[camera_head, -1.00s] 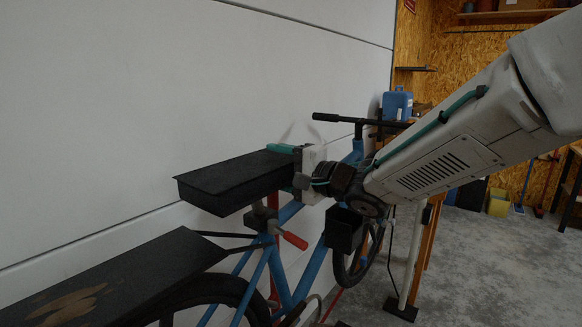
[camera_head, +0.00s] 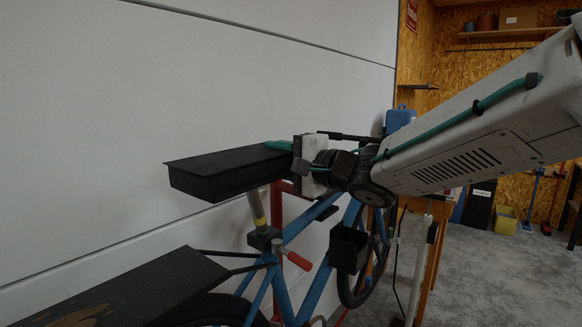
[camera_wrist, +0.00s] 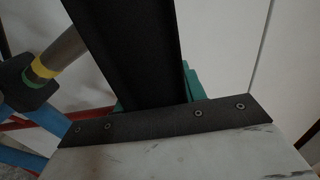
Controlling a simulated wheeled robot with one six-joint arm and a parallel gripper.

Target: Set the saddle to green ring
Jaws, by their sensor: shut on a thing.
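The black saddle (camera_head: 222,174) sits on top of the bicycle's silver seat post (camera_head: 252,211). My gripper (camera_head: 283,151), with teal fingers, is shut on the saddle's right end. In the wrist view the saddle (camera_wrist: 125,45) runs away from my gripper (camera_wrist: 155,97). A yellow ring (camera_head: 260,222) shows on the post just above the dark clamp (camera_head: 262,240); it also shows in the wrist view (camera_wrist: 42,69). The clamp's red lever (camera_head: 299,261) sticks out to the right.
A black rear rack board (camera_head: 130,285) lies at lower left. A pale wall (camera_head: 250,70) stands close behind the saddle. A black box (camera_head: 348,250) is on the blue frame, below my arm. Grey floor (camera_head: 480,275) is open at right.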

